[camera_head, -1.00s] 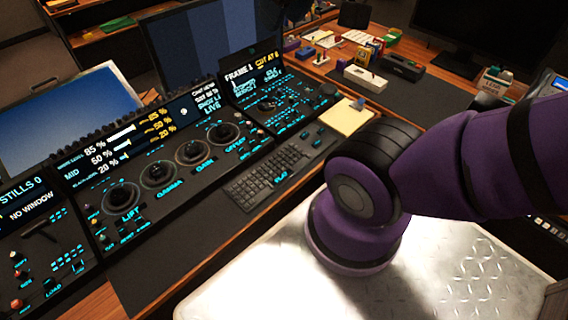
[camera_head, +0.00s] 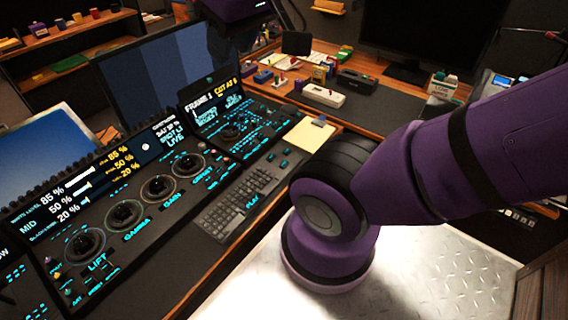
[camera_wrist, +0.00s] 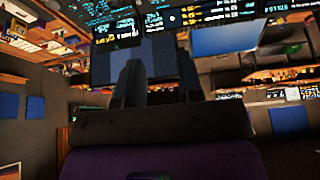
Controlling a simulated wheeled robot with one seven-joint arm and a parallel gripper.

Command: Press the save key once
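The control panel (camera_head: 128,238) runs along the desk at the left of the head view, with several trackballs in dark rings and cyan-lit keys. Its right section (camera_head: 232,125) carries a small screen and more lit keys. I cannot tell which key is the save key; the labels are too small. In the wrist view the panel's lit screens and keys (camera_wrist: 190,15) show at the top, beyond the fingers. My gripper (camera_wrist: 158,65) has its two dark fingers apart with nothing between them. In the head view a purple part of my arm is at the top edge, and the fingers are not clear.
A black keyboard (camera_head: 237,203) lies in front of the panel, with a yellow notepad (camera_head: 309,134) to its right. Large monitors (camera_head: 170,72) stand behind the panel. A white box (camera_head: 323,95) and small items are on the back desk. A dark mat (camera_head: 385,103) has clear room.

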